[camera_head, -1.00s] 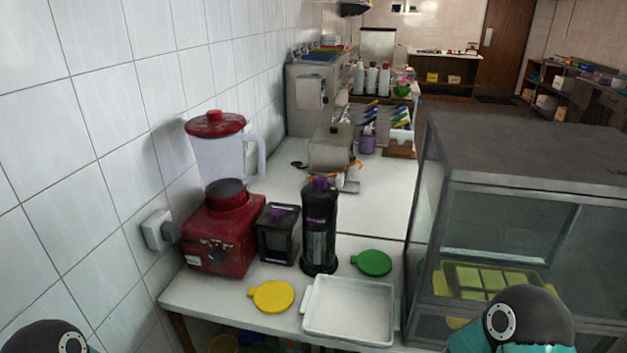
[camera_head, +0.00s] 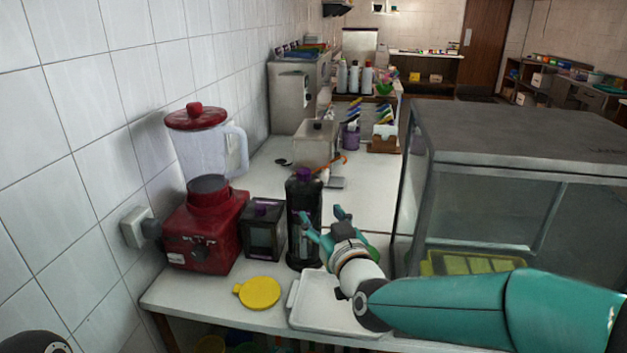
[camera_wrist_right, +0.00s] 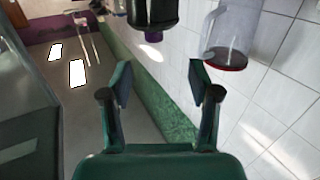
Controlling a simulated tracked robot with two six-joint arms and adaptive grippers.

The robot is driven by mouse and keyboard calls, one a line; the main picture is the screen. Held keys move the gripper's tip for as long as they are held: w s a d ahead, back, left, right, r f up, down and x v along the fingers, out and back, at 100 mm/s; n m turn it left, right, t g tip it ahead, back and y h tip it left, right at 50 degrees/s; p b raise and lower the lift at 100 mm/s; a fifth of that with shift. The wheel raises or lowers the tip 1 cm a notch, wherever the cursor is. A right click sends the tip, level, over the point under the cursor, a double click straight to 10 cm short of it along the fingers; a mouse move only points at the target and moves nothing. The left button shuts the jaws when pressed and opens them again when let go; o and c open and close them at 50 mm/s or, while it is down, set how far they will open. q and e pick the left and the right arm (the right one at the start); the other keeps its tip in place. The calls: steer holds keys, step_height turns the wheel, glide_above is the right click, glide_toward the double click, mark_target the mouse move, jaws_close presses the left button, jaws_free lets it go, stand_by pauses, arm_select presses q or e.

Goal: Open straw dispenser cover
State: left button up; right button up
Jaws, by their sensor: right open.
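The tall black container with a purple knob on its cover, which I take as the straw dispenser (camera_head: 304,210), stands upright on the white counter; its cover is on. In the right wrist view, which looks upside down, a black body with a purple knob (camera_wrist_right: 152,37) shows at the top, beyond the fingers. My right gripper (camera_head: 325,220) is open and empty, just right of the dispenser in the head view; its fingers overlap the dispenser's edge, and I cannot tell whether they touch. It also shows in the wrist view (camera_wrist_right: 160,80). My left gripper is out of view.
A smaller black box (camera_head: 263,232) with a purple knob and a red blender (camera_head: 205,230) stand left of the dispenser. A yellow lid (camera_head: 259,292) and a white tray (camera_head: 310,312) lie in front. A glass case (camera_head: 520,215) stands to the right. The wall is at left.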

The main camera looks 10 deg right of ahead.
mark_target(306, 176)
steer(key=shift+h, duration=0.3)
steer(key=w+p, duration=0.2)
steer(key=w, duration=0.3)
steer(key=w+a+r+p, duration=0.1)
steer(key=w+p, duration=0.1)
steer(key=w, duration=0.4)
steer(key=w+a+p, duration=0.1)
steer(key=w+p, duration=0.1)
steer(key=w, duration=0.3)
steer(key=shift+w+a+r, duration=0.25)
steer(key=shift+w+r, duration=0.05)
steer(key=shift+w, duration=0.1)
jaws_close()
